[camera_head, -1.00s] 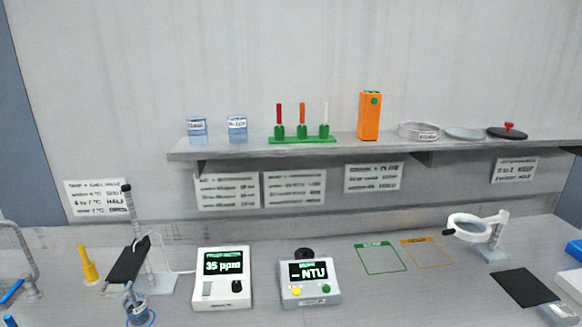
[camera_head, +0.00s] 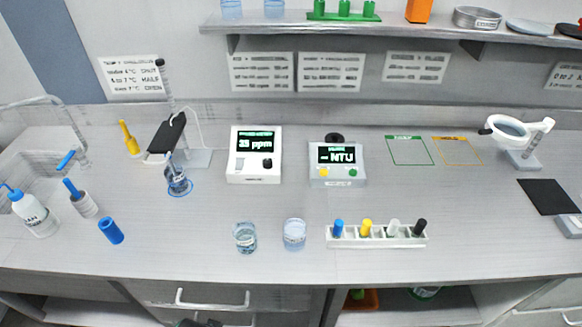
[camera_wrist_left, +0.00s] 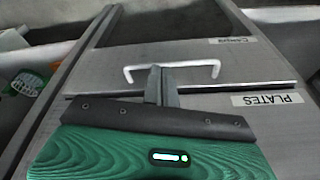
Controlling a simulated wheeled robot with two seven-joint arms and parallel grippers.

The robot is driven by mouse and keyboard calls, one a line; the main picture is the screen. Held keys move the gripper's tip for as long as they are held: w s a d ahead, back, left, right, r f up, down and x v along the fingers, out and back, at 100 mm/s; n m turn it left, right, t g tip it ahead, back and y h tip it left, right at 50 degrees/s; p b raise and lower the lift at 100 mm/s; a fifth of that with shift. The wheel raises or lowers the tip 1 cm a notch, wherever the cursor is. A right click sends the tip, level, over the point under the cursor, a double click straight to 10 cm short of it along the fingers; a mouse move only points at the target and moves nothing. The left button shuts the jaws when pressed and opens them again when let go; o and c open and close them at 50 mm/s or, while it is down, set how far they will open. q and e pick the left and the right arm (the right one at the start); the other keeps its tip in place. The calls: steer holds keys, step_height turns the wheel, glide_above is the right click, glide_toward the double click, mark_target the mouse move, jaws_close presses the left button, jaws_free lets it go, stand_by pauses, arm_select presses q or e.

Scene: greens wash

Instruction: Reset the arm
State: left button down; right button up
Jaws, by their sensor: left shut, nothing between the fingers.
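My left gripper (camera_wrist_left: 161,86) shows in the left wrist view with its two grey fingers together and nothing between them. It is in front of the drawer fronts below the bench, with a white drawer handle (camera_wrist_left: 172,70) behind the fingertips. I cannot tell from this view whether the fingers touch it. In the head view only a small dark piece shows at the bottom edge, probably this gripper. My right gripper is in neither view.
The bench (camera_head: 290,262) holds a ppm meter (camera_head: 254,155), an NTU meter (camera_head: 337,160), two beakers (camera_head: 245,236) (camera_head: 294,233), a rack of coloured vials (camera_head: 377,238) and a magnifier (camera_head: 515,135). The bench front edge overhangs drawers and open shelves. A shelf (camera_head: 400,36) runs along the wall.

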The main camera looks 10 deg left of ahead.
arm_select(q)
step_height(320, 180, down, 13)
steer(key=s, duration=0.3)
steer(key=s+a+f+g, duration=0.1)
steer(key=s+a+f, duration=0.1)
steer(key=s+f, duration=0.7)
steer(key=s+a+f+g, duration=0.1)
steer(key=s+a+f, duration=0.1)
steer(key=s+f, duration=0.8)
step_height(320, 180, down, 2)
steer(key=shift+f, duration=0.15)
